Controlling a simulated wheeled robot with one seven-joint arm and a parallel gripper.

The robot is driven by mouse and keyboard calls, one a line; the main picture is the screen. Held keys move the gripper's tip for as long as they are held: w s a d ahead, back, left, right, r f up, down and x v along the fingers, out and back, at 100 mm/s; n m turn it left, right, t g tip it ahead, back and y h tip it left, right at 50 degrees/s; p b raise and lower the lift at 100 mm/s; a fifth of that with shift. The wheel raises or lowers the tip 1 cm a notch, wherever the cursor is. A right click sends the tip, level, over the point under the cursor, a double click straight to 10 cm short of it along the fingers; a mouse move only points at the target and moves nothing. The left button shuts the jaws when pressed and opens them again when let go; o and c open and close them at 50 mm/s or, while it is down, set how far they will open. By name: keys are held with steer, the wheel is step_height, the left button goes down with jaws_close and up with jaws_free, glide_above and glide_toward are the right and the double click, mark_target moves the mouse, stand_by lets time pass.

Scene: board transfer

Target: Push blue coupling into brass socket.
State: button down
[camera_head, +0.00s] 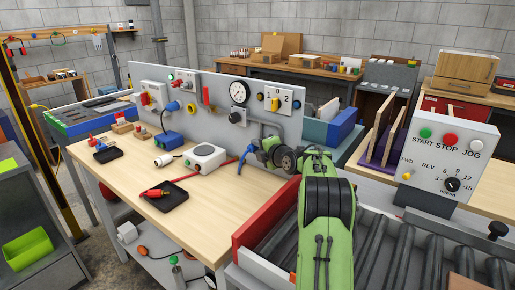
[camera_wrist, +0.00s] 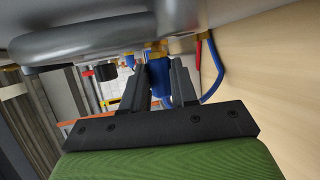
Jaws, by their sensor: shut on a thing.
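The blue coupling (camera_wrist: 158,76) is between the two dark fingers of my gripper (camera_wrist: 159,84) in the wrist view, and the fingers are shut on it. A brass part (camera_wrist: 156,48) shows at the coupling's far end, close under the grey panel; I cannot tell whether the coupling is seated in it. A blue hose (camera_wrist: 212,72) loops from beside the coupling to another brass fitting at the panel. In the head view the hose (camera_head: 243,160) hangs at the panel's right lower part. There my green arm hides most of the coupling and the socket.
A grey pipe (camera_wrist: 75,46) runs close above my gripper in the wrist view. The upright panel (camera_head: 215,92) carries a gauge (camera_head: 239,92), switches and plugs. A white box with a round top (camera_head: 205,157) and a black tray (camera_head: 167,196) stand on the wooden bench. Rollers lie at right.

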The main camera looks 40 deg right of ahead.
steer(key=shift+d, duration=0.25)
steer(key=c, duration=0.8)
jaws_free()
steer(key=shift+w, duration=0.1)
steer(key=v, duration=1.5)
steer(key=shift+s+a, duration=0.1)
steer(key=shift+s, duration=0.3)
